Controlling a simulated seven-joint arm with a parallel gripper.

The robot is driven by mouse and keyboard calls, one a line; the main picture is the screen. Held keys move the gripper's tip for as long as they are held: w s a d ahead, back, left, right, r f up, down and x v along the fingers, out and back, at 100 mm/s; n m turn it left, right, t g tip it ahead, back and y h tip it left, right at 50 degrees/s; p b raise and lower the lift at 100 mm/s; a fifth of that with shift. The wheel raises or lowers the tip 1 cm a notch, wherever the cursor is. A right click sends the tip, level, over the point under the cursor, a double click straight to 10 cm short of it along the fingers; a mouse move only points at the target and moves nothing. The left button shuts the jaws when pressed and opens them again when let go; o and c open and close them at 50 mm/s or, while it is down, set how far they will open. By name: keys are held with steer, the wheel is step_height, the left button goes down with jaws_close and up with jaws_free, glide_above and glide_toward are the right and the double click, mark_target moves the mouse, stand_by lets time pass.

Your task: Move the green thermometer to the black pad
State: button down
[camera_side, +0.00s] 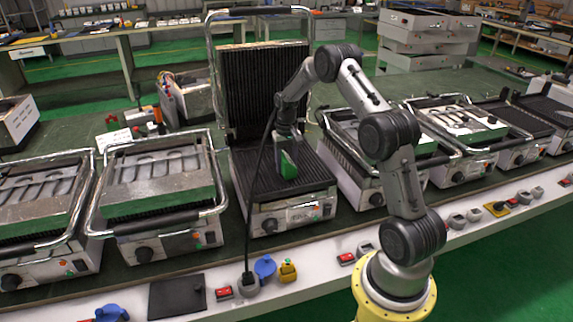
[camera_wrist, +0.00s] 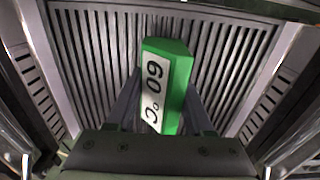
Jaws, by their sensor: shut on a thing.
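The green thermometer (camera_side: 288,165) is a small block held at the open grill in the middle of the side view. The black pad (camera_side: 177,296) lies flat and empty on the white front ledge at lower left.
The grill's raised lid (camera_side: 262,90) stands behind my gripper. Closed grills flank it, one at left (camera_side: 160,190) and one at right (camera_side: 375,150). A black cable (camera_side: 249,225) runs down the grill's front.

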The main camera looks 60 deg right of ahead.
mark_target(287, 157)
steer(key=shift+c, duration=1.4)
jaws_free()
steer(key=shift+f, duration=0.15)
step_height(287, 157, up, 12)
steer(key=shift+f, duration=0.1)
steer(key=s+a+r+n+t+h, duration=0.15)
steer(key=s+a+r, duration=0.25)
steer(key=a+r, duration=0.45)
steer(key=s+a+r+n+t+y, duration=0.1)
steer(key=s+a+r+n, duration=0.2)
steer(key=a+r, duration=0.55)
steer(key=s+a+f+n+t, duration=0.2)
steer(key=s+a, duration=0.7)
steer(key=a, duration=0.1)
steer(key=shift+a, duration=0.25)
steer(key=shift+o, duration=0.4)
steer(key=s+a+f+n+t, duration=0.1)
steer(key=s+a+f+n, duration=0.1)
steer(key=s, duration=0.6)
steer(key=shift+a+f, duration=0.5)
steer(key=shift+a, duration=0.4)
